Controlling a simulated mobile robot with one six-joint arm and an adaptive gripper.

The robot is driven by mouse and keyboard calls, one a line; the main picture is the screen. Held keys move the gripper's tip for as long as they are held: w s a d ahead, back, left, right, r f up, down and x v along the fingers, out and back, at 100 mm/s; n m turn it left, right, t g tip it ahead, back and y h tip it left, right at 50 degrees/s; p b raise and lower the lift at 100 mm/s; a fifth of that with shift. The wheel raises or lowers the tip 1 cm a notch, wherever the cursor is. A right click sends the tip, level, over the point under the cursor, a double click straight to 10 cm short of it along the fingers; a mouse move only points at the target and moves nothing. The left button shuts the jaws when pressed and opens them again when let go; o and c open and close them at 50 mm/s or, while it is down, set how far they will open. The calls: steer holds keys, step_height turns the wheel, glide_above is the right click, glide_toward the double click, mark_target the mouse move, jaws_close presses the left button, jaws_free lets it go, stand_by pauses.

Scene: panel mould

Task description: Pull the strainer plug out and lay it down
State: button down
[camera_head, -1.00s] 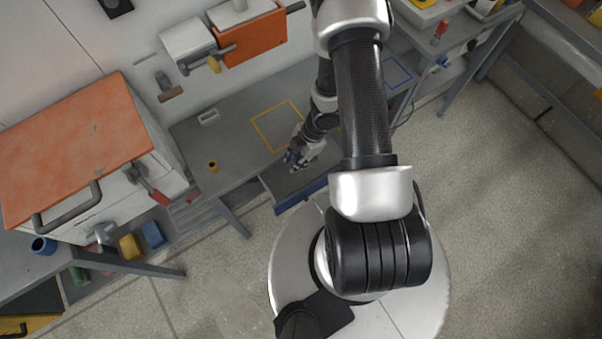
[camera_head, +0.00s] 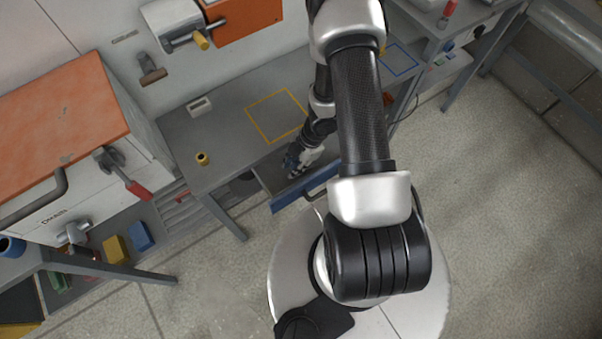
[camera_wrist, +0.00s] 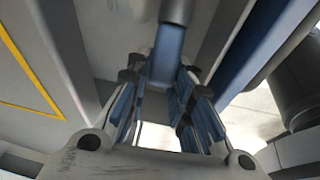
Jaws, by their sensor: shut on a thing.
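My gripper (camera_head: 294,166) is low beside the bench, at the open blue-fronted drawer (camera_head: 304,186). In the wrist view, my gripper (camera_wrist: 165,112) has its fingers closed in on a blue piece with a dark grey round end (camera_wrist: 168,55). I cannot tell whether this piece is the strainer plug. A grey fitting with a yellow end (camera_head: 202,40) is on the wall panel. A small yellow cylinder with a dark hole (camera_head: 202,159) stands on the bench, apart from my gripper. My arm hides part of the drawer and bench.
The grey bench (camera_head: 228,138) has a yellow outlined square (camera_head: 277,93), bare where it shows, and a small pale block (camera_head: 200,107). A blue outline (camera_head: 402,58) lies further right. An orange-topped cabinet (camera_head: 60,110) with a red-handled valve (camera_head: 136,190) stands at left.

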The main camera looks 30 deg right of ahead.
steer(key=c, duration=1.6)
jaws_free()
steer(key=a+r, duration=0.2)
steer(key=a, duration=0.1)
steer(key=a+r+p, duration=0.1)
steer(key=a+r, duration=0.2)
steer(key=shift+s+p, duration=0.15)
steer(key=shift+p, duration=0.15)
steer(key=r+p, duration=0.2)
steer(key=a+r+p, duration=0.1)
steer(key=r+p, duration=0.1)
steer(key=r, duration=0.1)
steer(key=a+r+p, duration=0.1)
steer(key=r+p, duration=0.2)
steer(key=shift+a, duration=0.2)
